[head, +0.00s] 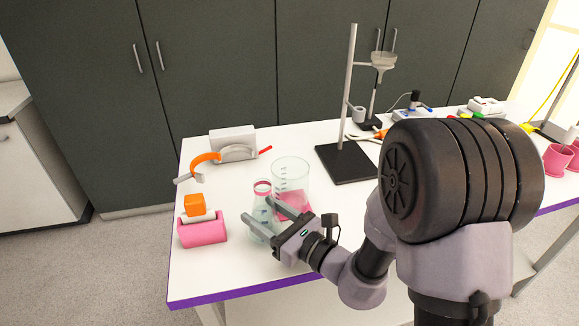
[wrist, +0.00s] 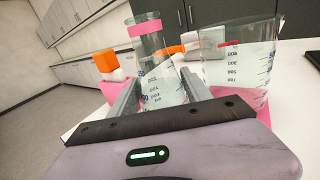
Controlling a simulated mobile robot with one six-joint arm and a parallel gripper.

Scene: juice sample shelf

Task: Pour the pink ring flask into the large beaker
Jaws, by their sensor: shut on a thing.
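The pink ring flask (head: 261,188) is clear glass with a pink band around its neck. It stands about upright near the table's front edge. My gripper (head: 256,207) is shut on its body, one finger on each side. I cannot tell whether its base touches the table. In the wrist view the flask (wrist: 147,45) rises between my fingers (wrist: 160,78), and no pink liquid shows in it.
A pink block-like holder (head: 203,232) with an orange piece (head: 195,205) stands left of the flask. An orange and grey tool (head: 207,157) and a white box (head: 232,139) lie behind. A stand with a black base (head: 346,165) is at the back right. Pink cups (head: 557,158) stand far right.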

